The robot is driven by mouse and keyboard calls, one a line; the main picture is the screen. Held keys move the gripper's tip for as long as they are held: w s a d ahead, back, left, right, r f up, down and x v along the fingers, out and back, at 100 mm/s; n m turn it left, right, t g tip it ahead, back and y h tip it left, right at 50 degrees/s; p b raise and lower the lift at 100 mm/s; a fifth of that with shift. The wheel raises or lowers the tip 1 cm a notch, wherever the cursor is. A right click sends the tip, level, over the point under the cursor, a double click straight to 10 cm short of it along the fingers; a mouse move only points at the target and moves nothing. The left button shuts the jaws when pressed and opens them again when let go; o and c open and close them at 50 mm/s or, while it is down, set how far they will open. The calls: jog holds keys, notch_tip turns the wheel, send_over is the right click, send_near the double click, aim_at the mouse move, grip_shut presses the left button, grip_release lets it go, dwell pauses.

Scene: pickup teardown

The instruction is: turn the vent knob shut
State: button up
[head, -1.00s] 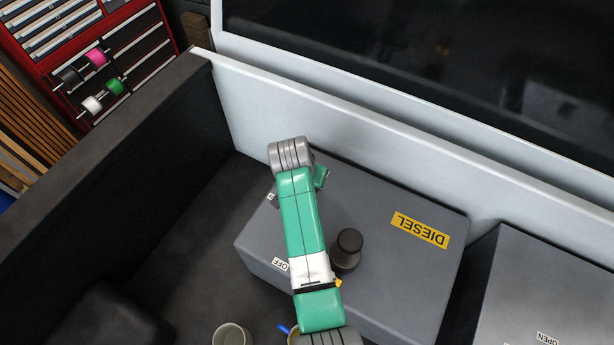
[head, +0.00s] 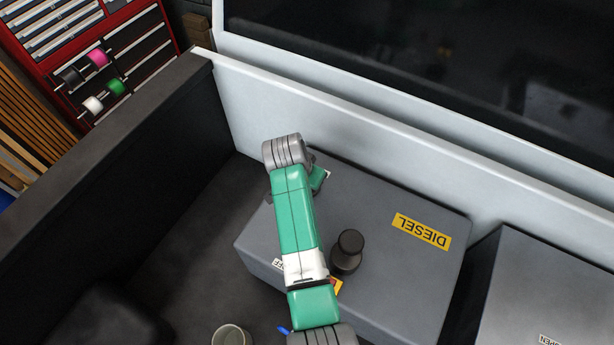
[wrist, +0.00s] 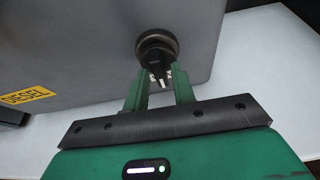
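The vent knob (wrist: 157,46) is a round black knob on the grey diesel tank (wrist: 90,45), near its edge, with a dark grip bar pointing toward my gripper. My gripper (wrist: 160,72) has its two green fingers apart, one on each side of the bar. A gap seems to show beside the bar, and I cannot tell whether either finger touches it. In the head view the grey tank (head: 400,275) carries a yellow DIESEL label (head: 422,231). My arm covers the knob there, and only a green piece of my gripper (head: 319,178) shows.
A black cap (head: 347,250) stands on the tank beside my arm. The pale truck bed wall (head: 400,165) runs close behind the tank. A second grey box (head: 530,290) stands at right, and a cup (head: 231,335) at the bottom. The bed floor (head: 190,260) at left is partly clear.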

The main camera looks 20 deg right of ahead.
jog(key=shift+o, duration=0.5)
jog(key=v, duration=0.7)
jog(key=shift+r+b, duration=0.35)
jog(key=shift+s+a, duration=0.15)
jog(key=w+a+r+n+t, duration=0.1)
jog(key=a+r+n+t, duration=0.2)
jog(key=r, duration=0.6)
jog(key=a+r+n+t+p, duration=0.1)
jog(key=a+r+t, duration=0.3)
jog(key=r, duration=0.6)
jog(key=w+a+r+n+t, duration=0.1)
jog(key=a+r+n+t, duration=0.1)
jog(key=r+t, duration=0.55)
jog(key=s+a+r+n+t+y, duration=0.2)
jog(key=s+a+r+t, duration=0.1)
jog(key=s+r, duration=0.6)
jog(key=s+a+r+n+t+y+p, duration=0.1)
jog(key=s+a+r+t, duration=0.3)
jog(key=s+r, duration=0.6)
notch_tip(320, 180, up, 5)
jog(key=shift+s+n+t+y, duration=0.35)
jog(key=shift+n+t+y, duration=0.15)
jog(key=shift+n, duration=0.3)
